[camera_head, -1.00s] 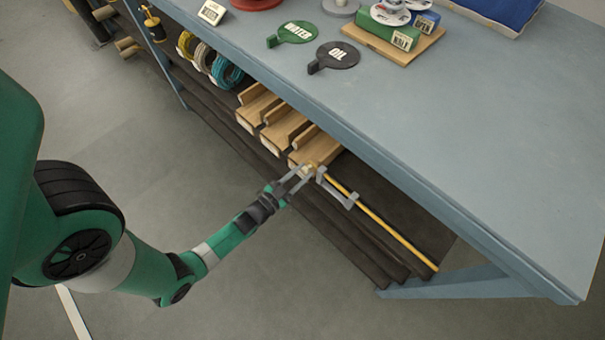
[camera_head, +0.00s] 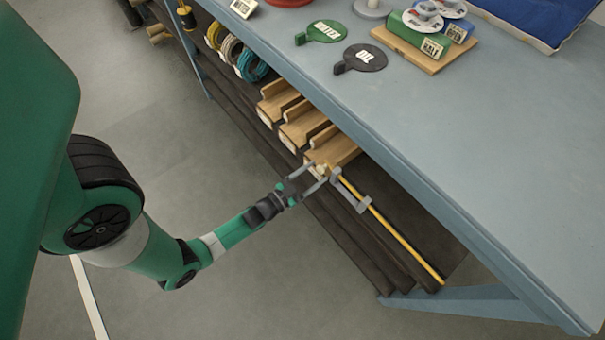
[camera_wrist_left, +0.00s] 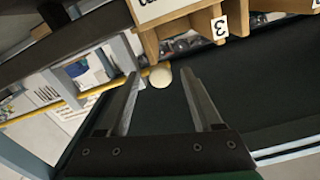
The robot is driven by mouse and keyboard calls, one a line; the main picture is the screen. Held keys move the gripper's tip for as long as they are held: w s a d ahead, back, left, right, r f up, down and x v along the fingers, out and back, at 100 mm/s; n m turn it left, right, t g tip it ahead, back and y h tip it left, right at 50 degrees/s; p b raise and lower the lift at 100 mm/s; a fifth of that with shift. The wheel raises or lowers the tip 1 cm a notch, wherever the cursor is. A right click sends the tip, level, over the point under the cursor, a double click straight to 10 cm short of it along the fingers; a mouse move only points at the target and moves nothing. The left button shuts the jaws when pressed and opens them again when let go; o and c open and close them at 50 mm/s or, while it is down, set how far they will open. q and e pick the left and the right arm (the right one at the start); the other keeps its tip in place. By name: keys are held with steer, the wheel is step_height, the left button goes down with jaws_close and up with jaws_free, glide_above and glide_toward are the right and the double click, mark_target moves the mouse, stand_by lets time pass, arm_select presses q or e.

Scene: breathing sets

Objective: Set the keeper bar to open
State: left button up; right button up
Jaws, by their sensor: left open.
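The keeper bar (camera_head: 402,240) is a thin yellow rod along the front of the lower shelf, passing through grey brackets (camera_head: 337,176). Its pale knob (camera_head: 320,170) is at the end nearest the wooden bins. In the left wrist view the rod (camera_wrist_left: 88,94) runs in from the left to the round cream knob (camera_wrist_left: 160,77). My left gripper (camera_head: 318,173) is open at the knob. In the wrist view the knob appears between the spread fingertips (camera_wrist_left: 158,74), with gaps on both sides. Contact is not visible. My right gripper is out of view.
Wooden bins (camera_head: 299,129) stand on the shelf beside the knob. The blue-grey bench top (camera_head: 500,150) overhangs the shelf, with green and black signs (camera_head: 359,58) on it. A bench leg brace (camera_head: 465,302) lies near the rod's far end. Floor in front is clear.

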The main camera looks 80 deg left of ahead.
arm_select(q)
steer(key=p+v, duration=0.3)
steer(key=v, duration=0.7)
steer(key=shift+s+d, duration=0.15)
steer(key=shift+s, duration=0.2)
